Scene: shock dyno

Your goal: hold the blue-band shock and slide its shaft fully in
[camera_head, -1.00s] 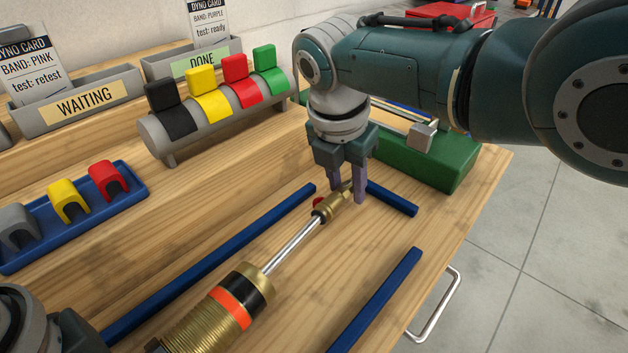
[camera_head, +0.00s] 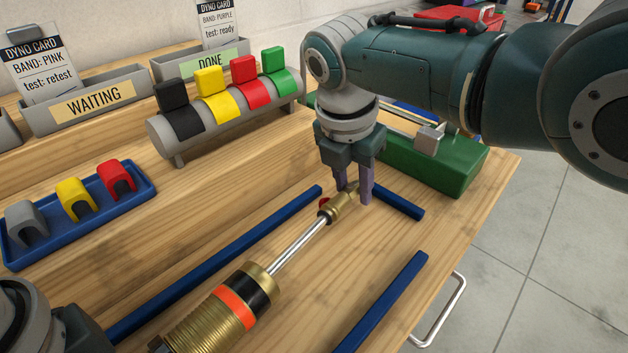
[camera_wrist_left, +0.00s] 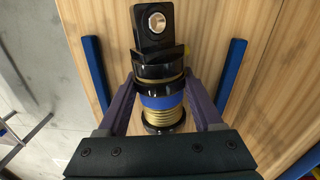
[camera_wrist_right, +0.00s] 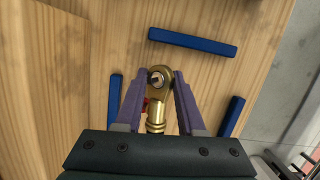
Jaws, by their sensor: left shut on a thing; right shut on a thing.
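The shock (camera_head: 210,325) lies slanted on the bench, with a gold threaded body and an orange band in the head view. The left wrist view shows a blue band (camera_wrist_left: 162,101) and a black end eye (camera_wrist_left: 153,22) at its other end. Its silver shaft (camera_head: 299,246) is out of the body, a long bare length showing. My right gripper (camera_head: 354,190) is shut on the gold rod end (camera_wrist_right: 164,86) at the shaft's tip. My left gripper (camera_wrist_left: 158,84) is shut on the shock body around the blue band; its fingers are out of the head view.
Blue rails (camera_head: 225,261), (camera_head: 383,303), (camera_head: 396,201) lie around the shock. A green block (camera_head: 440,165) stands behind the right gripper. A blue tray (camera_head: 80,219) of coloured clips and a grey rack (camera_head: 235,123) are at the left. The bench edge is at the right.

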